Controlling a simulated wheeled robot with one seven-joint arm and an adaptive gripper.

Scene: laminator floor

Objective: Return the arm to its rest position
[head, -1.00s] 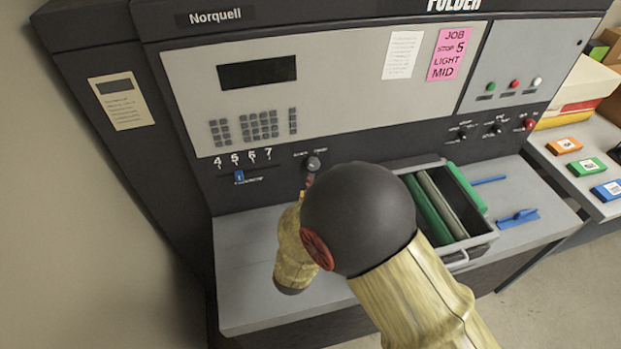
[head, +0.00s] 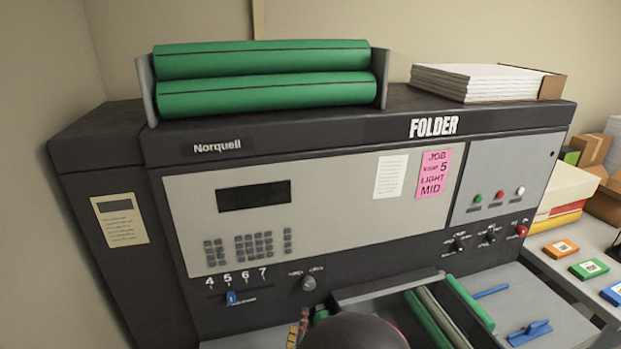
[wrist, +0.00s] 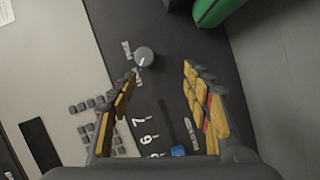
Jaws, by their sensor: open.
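My arm shows at the bottom edge of the head view as a dark rounded joint in front of the folder machine (head: 330,215). In the wrist view my gripper (wrist: 158,72) is open, its two yellow-padded fingers apart with nothing between them. Beyond the fingers are the machine's dark panel, a round knob (wrist: 144,57), which also shows in the head view (head: 309,283), and the blue slider (wrist: 178,151) with its number scale. In the head view the blue slider (head: 231,297) stands under the 5. Most of the gripper is hidden in the head view.
A tray (head: 385,291) with green and grey rollers sits on the ledge close to my arm. Blue tools (head: 530,332) lie right of it. Green rolls (head: 265,97) and a paper stack (head: 475,82) are on top. Orange, green and blue boxes (head: 588,269) lie at the right.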

